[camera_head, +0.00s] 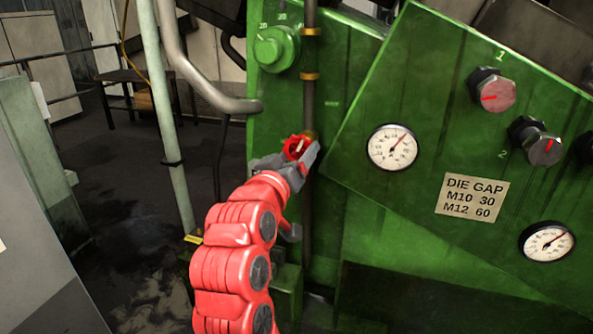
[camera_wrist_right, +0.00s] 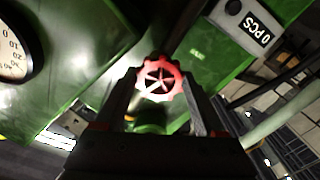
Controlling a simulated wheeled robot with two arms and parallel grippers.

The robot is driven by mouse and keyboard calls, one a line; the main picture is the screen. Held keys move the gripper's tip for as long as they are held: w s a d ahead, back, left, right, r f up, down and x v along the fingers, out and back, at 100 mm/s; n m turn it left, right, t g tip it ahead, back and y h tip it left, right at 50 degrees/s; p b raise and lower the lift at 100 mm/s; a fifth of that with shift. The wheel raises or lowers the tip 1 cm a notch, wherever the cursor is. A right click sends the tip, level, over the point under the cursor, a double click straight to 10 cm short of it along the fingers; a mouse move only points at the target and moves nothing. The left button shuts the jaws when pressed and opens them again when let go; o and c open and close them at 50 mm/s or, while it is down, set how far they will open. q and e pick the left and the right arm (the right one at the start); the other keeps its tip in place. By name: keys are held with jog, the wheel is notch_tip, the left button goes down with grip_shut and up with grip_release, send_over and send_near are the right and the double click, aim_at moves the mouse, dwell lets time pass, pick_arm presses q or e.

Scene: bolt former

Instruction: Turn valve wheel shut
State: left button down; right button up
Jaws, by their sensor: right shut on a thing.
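The red valve wheel (camera_head: 296,147) sits on a vertical pipe (camera_head: 309,98) on the green machine in the head view. It also shows in the right wrist view (camera_wrist_right: 160,78), spoked and with a scalloped rim. My right gripper (camera_head: 297,158) is at the wheel, with one finger on each side of it, shut on its rim. The fingers hide part of the wheel in the head view. In the right wrist view the fingers stand left and right of the wheel. My left gripper is not in either view.
The green panel right of the wheel carries a gauge (camera_head: 392,147), a second gauge (camera_head: 546,242), red-marked knobs (camera_head: 492,90) and a DIE GAP label (camera_head: 472,198). A green knob (camera_head: 277,48) is above the wheel. A grey bent pipe (camera_head: 196,75) and a pale post (camera_head: 166,120) stand to the left.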

jog(key=shift+m+b, duration=0.65)
jog(key=shift+m, duration=0.15)
jog(key=o, duration=1.1)
jog(key=v, duration=1.7)
jog(key=shift+s+p, duration=0.15)
jog(key=shift+p, duration=0.15)
